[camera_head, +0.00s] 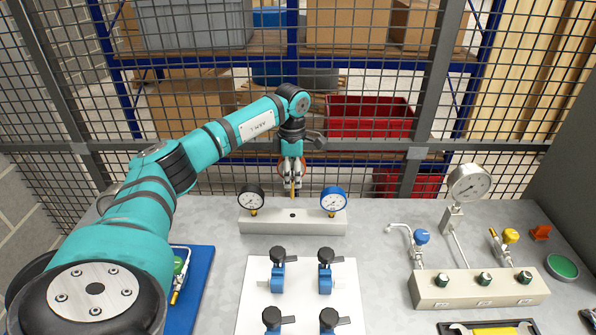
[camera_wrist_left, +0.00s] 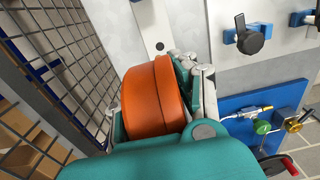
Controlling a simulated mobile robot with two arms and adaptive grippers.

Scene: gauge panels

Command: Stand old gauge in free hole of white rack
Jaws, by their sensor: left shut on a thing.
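My left gripper (camera_head: 292,176) is shut on the old gauge, whose orange round body (camera_wrist_left: 150,100) fills the middle of the left wrist view. In the head view the fingers hide most of the gauge; a narrow brass part (camera_head: 293,188) points down below them. The white rack (camera_head: 270,226) lies below and nearer. A black-rimmed gauge (camera_head: 250,198) stands at its left end and a blue-rimmed gauge (camera_head: 333,199) at its right end. The free hole (camera_head: 293,215) is between them, below the held gauge and apart from it. My right gripper is out of view.
A white board (camera_head: 300,298) with several blue valves lies in front of the rack. A manifold block (camera_head: 480,288) with a tall gauge (camera_head: 468,184) stands at right. A blue mat (camera_head: 200,285) lies at left. A mesh fence (camera_head: 230,170) rises behind the table.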

